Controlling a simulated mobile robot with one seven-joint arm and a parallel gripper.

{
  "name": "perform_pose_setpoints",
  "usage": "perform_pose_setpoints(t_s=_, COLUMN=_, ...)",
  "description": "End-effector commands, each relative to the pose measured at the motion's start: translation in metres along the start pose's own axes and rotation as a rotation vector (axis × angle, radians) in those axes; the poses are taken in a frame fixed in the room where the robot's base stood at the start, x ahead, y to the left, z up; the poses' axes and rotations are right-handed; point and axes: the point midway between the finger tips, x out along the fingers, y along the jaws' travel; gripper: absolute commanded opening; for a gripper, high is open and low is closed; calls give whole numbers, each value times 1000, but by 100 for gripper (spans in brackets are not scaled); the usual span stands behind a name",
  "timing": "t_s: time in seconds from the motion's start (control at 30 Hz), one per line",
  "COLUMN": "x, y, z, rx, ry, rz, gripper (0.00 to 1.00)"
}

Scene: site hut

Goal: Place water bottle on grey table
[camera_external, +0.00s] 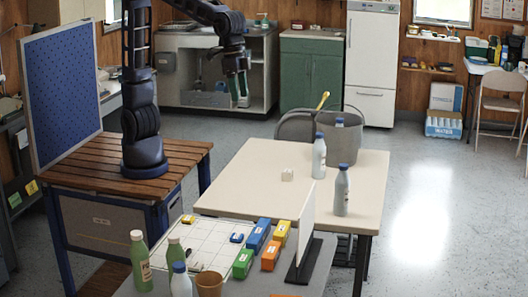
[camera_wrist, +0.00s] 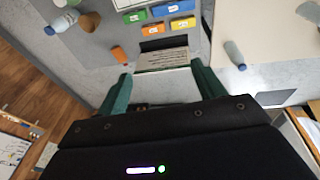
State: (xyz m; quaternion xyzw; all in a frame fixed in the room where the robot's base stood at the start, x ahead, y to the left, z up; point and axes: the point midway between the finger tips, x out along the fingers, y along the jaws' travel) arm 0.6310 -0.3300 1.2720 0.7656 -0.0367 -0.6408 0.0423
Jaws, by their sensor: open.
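Several white bottles with blue caps show in the external view. One bottle (camera_external: 319,158) and another (camera_external: 342,192) stand upright on the cream table. A third (camera_external: 181,281) stands on the grey table (camera_external: 252,285) in front. In the wrist view a blue-capped bottle (camera_wrist: 62,22) shows on the grey table (camera_wrist: 90,52), and a pale bottle (camera_wrist: 235,55) shows on the cream table.
A grey bin (camera_external: 342,145) and a small white cube (camera_external: 287,174) are on the cream table (camera_external: 240,190). The grey table holds green bottles (camera_external: 140,262), a brown cup (camera_external: 209,284), coloured blocks (camera_external: 243,263) and an upright white panel (camera_external: 306,228).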

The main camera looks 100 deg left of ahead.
Motion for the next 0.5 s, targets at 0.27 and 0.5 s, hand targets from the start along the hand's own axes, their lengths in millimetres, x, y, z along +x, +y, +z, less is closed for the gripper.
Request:
perform_pose_setpoints(t_s=0.27, x=-35, y=-99, z=56, rx=0, ry=67, rz=-7, gripper=68)
perform_pose_setpoints(t_s=0.5, x=-47, y=-165, z=117, rx=7, ry=124, rz=-27, gripper=68)
